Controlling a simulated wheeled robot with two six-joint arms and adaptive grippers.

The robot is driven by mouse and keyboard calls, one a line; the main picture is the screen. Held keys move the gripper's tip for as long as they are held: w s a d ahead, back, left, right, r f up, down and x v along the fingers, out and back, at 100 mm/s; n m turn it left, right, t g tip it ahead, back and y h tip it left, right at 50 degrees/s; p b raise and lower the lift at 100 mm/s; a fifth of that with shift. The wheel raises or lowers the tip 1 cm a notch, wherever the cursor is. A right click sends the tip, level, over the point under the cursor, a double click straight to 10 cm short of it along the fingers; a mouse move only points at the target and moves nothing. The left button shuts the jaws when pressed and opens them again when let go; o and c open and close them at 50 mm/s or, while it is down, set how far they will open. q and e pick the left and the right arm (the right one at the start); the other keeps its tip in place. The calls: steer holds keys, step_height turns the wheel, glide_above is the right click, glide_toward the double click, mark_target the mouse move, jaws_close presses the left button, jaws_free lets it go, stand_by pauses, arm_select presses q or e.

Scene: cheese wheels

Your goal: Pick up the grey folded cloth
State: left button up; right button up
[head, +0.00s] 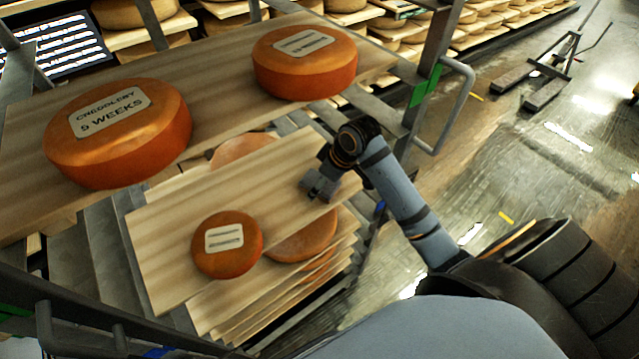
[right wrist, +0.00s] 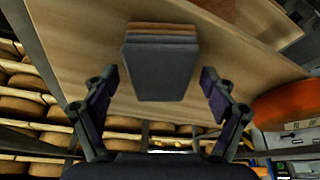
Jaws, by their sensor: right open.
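In the right wrist view, the folded cloth (right wrist: 160,70) is a grey, flat-topped block with brown layers along its far edge. It lies on a pale wooden board (right wrist: 85,50). My right gripper (right wrist: 160,80) is open, with one finger on each side of the near part of the cloth and a visible gap on both sides. In the head view, my right gripper (head: 318,186) is over the right end of the middle board (head: 160,235). The cloth cannot be told apart from the gripper there. My left gripper is not in view.
An orange cheese wheel (head: 227,244) sits on the same board, left of my gripper. Two larger wheels, one left (head: 117,132) and one right (head: 304,62), stand on the upper board (head: 215,95). A metal rack post (head: 432,70) with a handle stands right of the boards.

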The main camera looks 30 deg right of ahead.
mark_target(316, 179)
steer(key=shift+f, duration=0.1)
steer(key=shift+c, duration=0.3)
steer(key=c, duration=1.2)
steer(key=shift+o, duration=0.2)
steer(key=shift+b, duration=0.45)
step_height(316, 179, up, 4)
steer(key=shift+w+f, duration=0.1)
steer(key=shift+f, duration=0.05)
steer(key=s+a+r+p, duration=0.6)
steer(key=s+r+p, duration=0.4)
steer(key=s+p, duration=0.2)
steer(key=shift+s+a+p, duration=0.2)
steer(key=shift+a+p, duration=0.2)
steer(key=shift+p, duration=0.05)
steer(key=shift+f, duration=0.1)
